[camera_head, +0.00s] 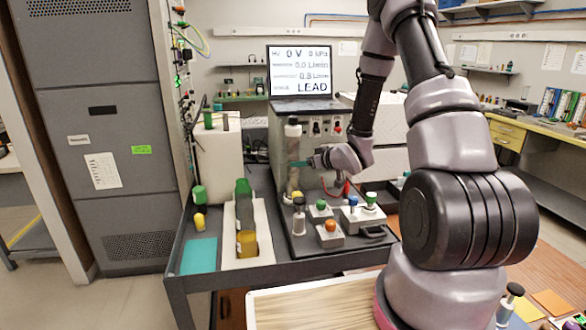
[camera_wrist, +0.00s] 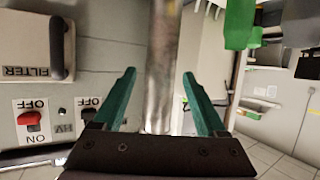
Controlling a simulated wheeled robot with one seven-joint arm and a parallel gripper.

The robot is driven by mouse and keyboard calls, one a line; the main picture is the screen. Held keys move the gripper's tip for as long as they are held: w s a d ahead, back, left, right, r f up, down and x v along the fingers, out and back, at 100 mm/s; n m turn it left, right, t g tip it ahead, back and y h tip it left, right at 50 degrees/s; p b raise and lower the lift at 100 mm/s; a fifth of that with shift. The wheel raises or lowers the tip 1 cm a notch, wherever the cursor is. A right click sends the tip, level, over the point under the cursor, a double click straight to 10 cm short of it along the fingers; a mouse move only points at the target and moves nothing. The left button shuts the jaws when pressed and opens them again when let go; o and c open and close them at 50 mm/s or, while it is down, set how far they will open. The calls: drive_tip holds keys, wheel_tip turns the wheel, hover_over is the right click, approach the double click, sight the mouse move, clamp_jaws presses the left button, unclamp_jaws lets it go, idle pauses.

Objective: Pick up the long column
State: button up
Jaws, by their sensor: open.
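A tall metallic column (camera_head: 293,165) with a pale top stands upright at the front of the instrument in the head view; I take it to be the long column. In the wrist view the column (camera_wrist: 162,60) runs between my teal fingers, with a visible gap on each side. My gripper (camera_head: 297,164) reaches it from the right at about mid-height; in the wrist view my gripper (camera_wrist: 160,95) is open and not closed on it. The column's lower end in the wrist view is hidden behind the gripper body.
The instrument (camera_head: 318,135) carries a screen (camera_head: 300,72). Small boxes with knobs (camera_head: 330,235) and a small black-topped cylinder (camera_head: 299,216) stand near the column's base. A teal mat (camera_head: 199,256) lies at left.

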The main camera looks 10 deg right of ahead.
sight(288, 163)
drive_tip(key=x, duration=0.9)
drive_tip(key=shift+w+a+f, duration=0.15)
drive_tip(key=shift+w+f, duration=0.05)
drive_tip(key=shift+f, duration=0.05)
clamp_jaws()
drive_tip(key=shift+r, duration=0.15)
